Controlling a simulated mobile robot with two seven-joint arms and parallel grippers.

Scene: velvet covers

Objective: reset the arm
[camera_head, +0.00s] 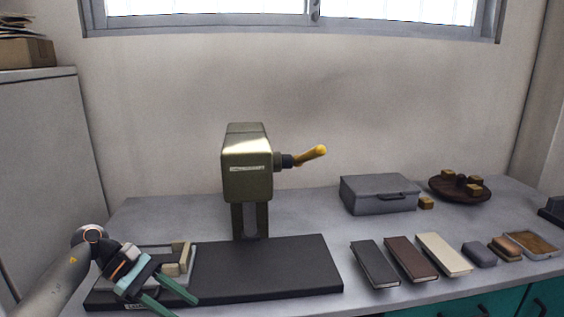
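My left arm (57,283) comes in from the lower left. Its gripper (185,307) has teal fingers that stand apart with nothing visible between them. The gripper is in front of and above the left end of a black base plate (265,270), and hides part of a pale fixture (183,257) there. An olive machine head (247,165) stands on two legs behind the plate. A lever with a yellow handle (312,155) sticks out from its right side, tilted slightly up. My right gripper is not in view.
Right of the plate lie a black book (375,263), a brown book (411,259) and a cream book (443,255). Behind them are a grey case (379,194) and a brown dish (460,193) with small blocks. Small items, including a tray (553,252), lie farther right. A grey cabinet stands left.

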